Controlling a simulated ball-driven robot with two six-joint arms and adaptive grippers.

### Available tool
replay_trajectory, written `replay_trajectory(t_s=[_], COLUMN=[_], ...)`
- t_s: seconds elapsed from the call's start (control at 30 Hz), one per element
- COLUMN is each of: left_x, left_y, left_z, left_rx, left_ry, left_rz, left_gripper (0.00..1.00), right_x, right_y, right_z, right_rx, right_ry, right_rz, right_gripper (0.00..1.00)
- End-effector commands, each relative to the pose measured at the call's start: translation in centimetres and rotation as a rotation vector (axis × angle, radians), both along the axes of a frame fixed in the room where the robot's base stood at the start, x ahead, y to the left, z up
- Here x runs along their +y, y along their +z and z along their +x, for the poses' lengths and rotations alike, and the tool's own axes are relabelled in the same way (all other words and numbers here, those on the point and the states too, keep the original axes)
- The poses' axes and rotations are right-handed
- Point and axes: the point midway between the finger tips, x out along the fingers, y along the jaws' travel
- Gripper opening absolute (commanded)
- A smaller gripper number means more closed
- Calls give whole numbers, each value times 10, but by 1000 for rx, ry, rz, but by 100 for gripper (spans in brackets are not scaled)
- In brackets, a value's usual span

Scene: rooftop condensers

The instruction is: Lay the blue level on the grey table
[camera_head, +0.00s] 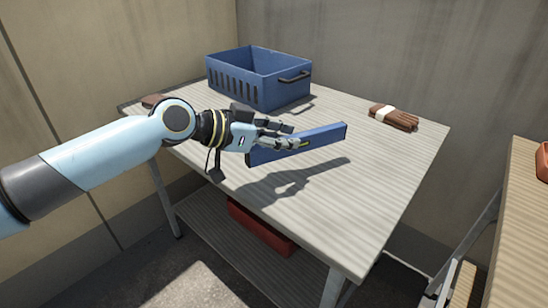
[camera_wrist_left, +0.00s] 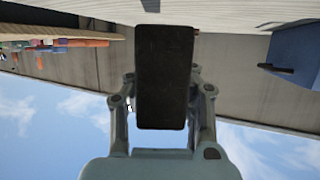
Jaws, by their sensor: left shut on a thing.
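The blue level (camera_head: 325,138) is a long flat bar, held in the fingers of my left gripper (camera_head: 290,143). In the head view it hangs above the grey table (camera_head: 340,215), with its shadow on the tabletop apart from it. In the left wrist view a dark end face, apparently of the level (camera_wrist_left: 165,75), sits between the fingers of my left gripper (camera_wrist_left: 163,100). My right gripper is in neither view.
A blue crate (camera_head: 258,80) stands at the back of the table. Brown gloves (camera_head: 395,118) lie at the back right, and a brown item (camera_head: 152,101) at the left corner. A red box (camera_head: 262,228) is on the lower shelf. The front right tabletop is clear.

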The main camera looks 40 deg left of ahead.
Motion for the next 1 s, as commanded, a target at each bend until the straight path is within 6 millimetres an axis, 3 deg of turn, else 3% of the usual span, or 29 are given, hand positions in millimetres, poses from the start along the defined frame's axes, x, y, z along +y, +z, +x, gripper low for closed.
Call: replay_trajectory(t_s=[0.17, 0.47, 0.83, 0.87, 1.0], left_x=[21, 23, 23, 23, 23], left_y=[-14, -51, -55, -55, -54], left_z=[-2, -2, -2, -2, -2], left_rx=[-1, 0, -2, -2, -2], left_ry=[0, 1, -1, -1, -1], left_rz=[0, -3, -1, -1, -1], left_gripper=[0, 0, 0, 23, 41], right_x=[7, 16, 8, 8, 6], right_y=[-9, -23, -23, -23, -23], right_z=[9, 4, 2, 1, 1], right_rx=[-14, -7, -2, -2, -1], right_ry=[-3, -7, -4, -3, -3], right_rz=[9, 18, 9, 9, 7], right_gripper=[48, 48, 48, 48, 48])
